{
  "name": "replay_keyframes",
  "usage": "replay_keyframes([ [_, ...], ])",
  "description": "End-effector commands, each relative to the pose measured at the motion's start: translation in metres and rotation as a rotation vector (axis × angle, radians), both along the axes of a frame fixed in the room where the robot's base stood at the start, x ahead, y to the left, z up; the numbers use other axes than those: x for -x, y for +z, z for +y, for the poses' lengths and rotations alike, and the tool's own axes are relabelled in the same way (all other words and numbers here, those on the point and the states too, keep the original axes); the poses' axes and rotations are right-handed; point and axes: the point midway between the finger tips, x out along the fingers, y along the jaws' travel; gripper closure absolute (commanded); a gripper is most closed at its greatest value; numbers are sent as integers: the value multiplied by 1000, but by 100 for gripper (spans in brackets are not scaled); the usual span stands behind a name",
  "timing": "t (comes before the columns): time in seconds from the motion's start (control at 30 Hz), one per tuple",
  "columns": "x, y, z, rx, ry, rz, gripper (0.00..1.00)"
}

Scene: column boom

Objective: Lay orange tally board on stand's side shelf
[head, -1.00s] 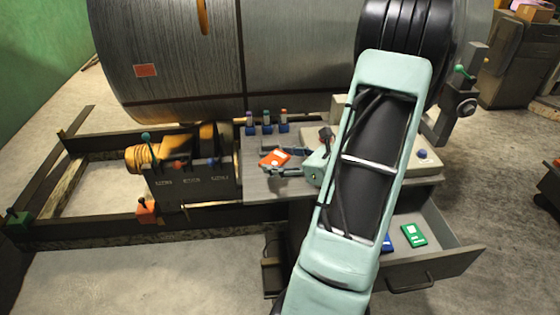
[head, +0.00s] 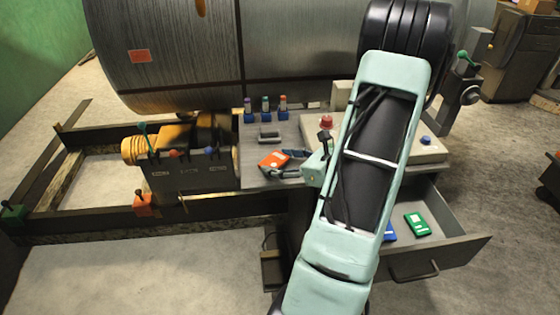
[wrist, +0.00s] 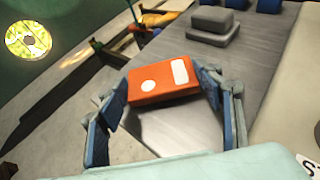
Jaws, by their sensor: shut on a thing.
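The orange tally board (head: 273,160) is a flat block with white marks. In the wrist view the board (wrist: 150,90) sits between the two blue-padded fingers of my gripper (wrist: 165,90). My gripper (head: 284,164) is shut on it, with a finger at each end. The board is over the left part of the stand's grey top, the side shelf (head: 256,178), near its left and front edges. I cannot tell whether it touches the surface. My arm hides part of the stand.
Several coloured-top items in blue holders (head: 266,115) stand at the shelf's back, with a grey block (head: 269,132) before them. A red button (head: 326,121) is to the right. An open drawer (head: 440,243) holds a green board (head: 417,225) and a blue board (head: 389,232).

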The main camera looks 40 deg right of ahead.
Motion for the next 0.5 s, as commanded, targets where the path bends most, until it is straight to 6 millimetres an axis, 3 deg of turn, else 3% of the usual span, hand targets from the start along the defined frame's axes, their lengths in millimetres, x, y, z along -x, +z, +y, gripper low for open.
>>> replay_keyframes([
  [0.5,0,-10,0,0,0,0,63],
])
